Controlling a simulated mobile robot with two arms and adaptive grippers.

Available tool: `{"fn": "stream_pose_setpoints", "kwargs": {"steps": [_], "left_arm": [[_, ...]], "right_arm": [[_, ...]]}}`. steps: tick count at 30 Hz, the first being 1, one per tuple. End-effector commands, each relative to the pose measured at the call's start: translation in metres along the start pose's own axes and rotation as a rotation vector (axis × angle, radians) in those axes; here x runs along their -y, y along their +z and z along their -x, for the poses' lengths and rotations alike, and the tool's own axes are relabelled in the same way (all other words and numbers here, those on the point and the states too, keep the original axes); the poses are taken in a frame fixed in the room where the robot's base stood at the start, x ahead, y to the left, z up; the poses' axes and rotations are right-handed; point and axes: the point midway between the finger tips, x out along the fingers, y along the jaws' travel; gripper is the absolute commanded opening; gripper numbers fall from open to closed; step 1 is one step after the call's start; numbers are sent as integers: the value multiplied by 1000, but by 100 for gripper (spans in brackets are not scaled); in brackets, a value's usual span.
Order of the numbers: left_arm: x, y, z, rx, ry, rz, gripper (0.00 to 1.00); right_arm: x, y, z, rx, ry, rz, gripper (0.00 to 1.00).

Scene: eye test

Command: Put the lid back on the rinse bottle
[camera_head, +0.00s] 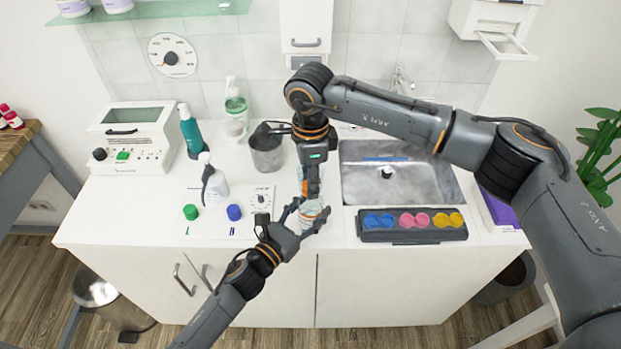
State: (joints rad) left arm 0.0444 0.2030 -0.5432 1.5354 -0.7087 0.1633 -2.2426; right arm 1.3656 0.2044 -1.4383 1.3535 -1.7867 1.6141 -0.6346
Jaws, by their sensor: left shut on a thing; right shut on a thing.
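My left gripper (308,219) reaches in from the lower left over the counter's front part. It is shut around a pale, clear-looking rinse bottle (309,209), which appears upright; the fingers hide much of it. My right gripper (311,193) points straight down just above the bottle's top. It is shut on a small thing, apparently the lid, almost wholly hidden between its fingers. I cannot tell whether the lid touches the bottle's mouth.
Green (190,212) and blue (234,212) caps, a spray bottle (215,186) and a timer (261,200) stand left of the grippers. A grey cup (266,152) is behind. A sink (400,182) and a tray of coloured pieces (372,236) are at right.

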Motion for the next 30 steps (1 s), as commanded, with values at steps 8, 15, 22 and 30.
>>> {"fn": "stream_pose_setpoints", "kwargs": {"steps": [8, 15, 22, 30], "left_arm": [[0, -1, 0, -2, 1, 0, 0], [0, -1, 0, -2, 1, 0, 0], [0, -1, 0, -2, 1, 0, 0], [0, -1, 0, -2, 1, 0, 0]], "right_arm": [[0, 0, -1, 0, 1, -548, 0], [0, 0, -1, 1, 1, -1023, 0], [0, 0, -1, 1, 1, -1422, 0], [0, 0, -1, 1, 1, -1431, 52]]}}
